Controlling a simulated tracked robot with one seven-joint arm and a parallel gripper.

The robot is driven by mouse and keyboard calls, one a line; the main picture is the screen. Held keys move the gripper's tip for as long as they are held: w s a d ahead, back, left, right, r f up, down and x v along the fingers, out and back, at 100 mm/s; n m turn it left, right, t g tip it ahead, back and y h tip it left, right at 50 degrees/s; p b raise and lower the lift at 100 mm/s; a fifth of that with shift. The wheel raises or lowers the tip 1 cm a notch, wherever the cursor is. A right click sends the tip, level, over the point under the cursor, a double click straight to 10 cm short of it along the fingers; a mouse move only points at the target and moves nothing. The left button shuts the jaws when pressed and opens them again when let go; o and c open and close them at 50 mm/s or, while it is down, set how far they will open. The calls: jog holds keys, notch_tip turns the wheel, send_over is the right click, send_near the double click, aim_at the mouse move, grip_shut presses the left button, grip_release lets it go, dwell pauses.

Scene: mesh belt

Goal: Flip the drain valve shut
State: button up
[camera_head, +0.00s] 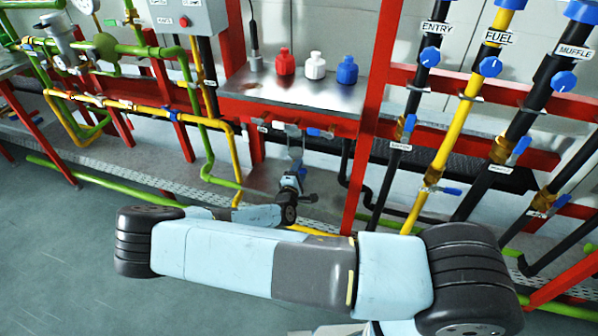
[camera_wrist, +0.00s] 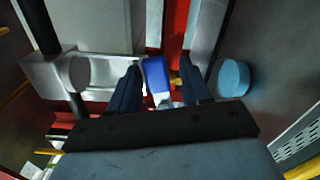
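A blue valve lever (camera_wrist: 157,78) shows in the wrist view, between the two dark fingers of my gripper (camera_wrist: 160,92). The fingers are apart, one on each side of the lever; whether either touches it I cannot tell. In the head view my gripper (camera_head: 297,168) is below the red rail under the steel shelf, at the far end of my arm. A blue lever (camera_head: 318,132) shows on that rail just above it. The small labels there are too small to read, so I cannot confirm which valve is the drain.
The steel shelf (camera_head: 300,88) holds red (camera_head: 285,62), white (camera_head: 315,66) and blue (camera_head: 347,70) bottles. A red post (camera_head: 372,110) stands right of my gripper. Labelled pipes with blue valves, including the yellow FUEL pipe (camera_head: 466,105), are farther right. Green and yellow pipes run left. The floor (camera_head: 60,240) is clear.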

grip_shut()
jog(key=shift+s+d+f+m, duration=0.1)
jog(key=shift+f+m, duration=0.2)
jog(key=shift+m, duration=0.45)
jog(key=shift+f+m, duration=0.25)
jog(key=shift+m, duration=0.5)
jog(key=shift+o, duration=0.4)
grip_release()
jog(key=v, duration=1.3)
jog(key=shift+s, duration=0.3)
